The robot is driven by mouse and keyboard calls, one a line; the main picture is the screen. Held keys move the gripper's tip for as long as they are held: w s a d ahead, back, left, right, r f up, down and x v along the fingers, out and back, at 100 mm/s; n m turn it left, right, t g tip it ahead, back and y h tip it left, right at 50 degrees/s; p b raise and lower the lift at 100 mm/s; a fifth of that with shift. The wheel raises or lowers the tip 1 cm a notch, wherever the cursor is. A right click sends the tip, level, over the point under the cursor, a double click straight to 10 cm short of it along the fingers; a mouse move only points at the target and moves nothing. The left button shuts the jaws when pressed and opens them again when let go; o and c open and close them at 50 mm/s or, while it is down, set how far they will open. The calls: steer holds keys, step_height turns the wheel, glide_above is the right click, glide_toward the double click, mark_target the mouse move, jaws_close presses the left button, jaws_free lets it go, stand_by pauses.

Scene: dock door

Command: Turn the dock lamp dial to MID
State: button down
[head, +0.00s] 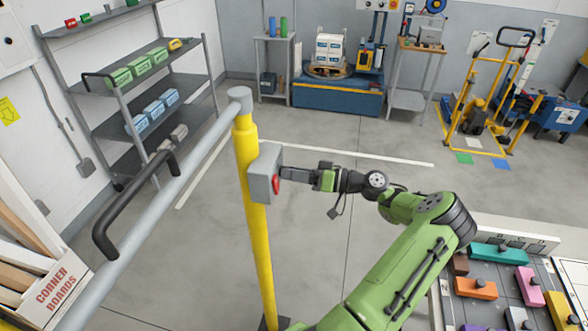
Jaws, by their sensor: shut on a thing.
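A grey control box (262,168) is fixed to a yellow post (254,232). A red round part (276,185) shows on its right-hand face, just below my fingertips. My gripper (285,173) comes in level from the right, with its dark fingers against that face. It is shut on the dock lamp dial, which the fingers hide. The dial's pointer and the MID mark cannot be made out from here.
A grey rail (160,208) with a black handle (130,205) runs to the post's top. A shelf rack (140,75) stands at back left. A tray of coloured blocks (540,325) is at lower right. The floor behind the post is clear.

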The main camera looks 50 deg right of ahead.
steer(key=shift+r+m+p, duration=0.1)
steer(key=shift+m+p, duration=0.9)
steer(key=shift+m, duration=1.2)
steer(key=c, duration=0.8)
jaws_free()
steer(key=b+v, duration=0.2)
steer(key=v, duration=1.4)
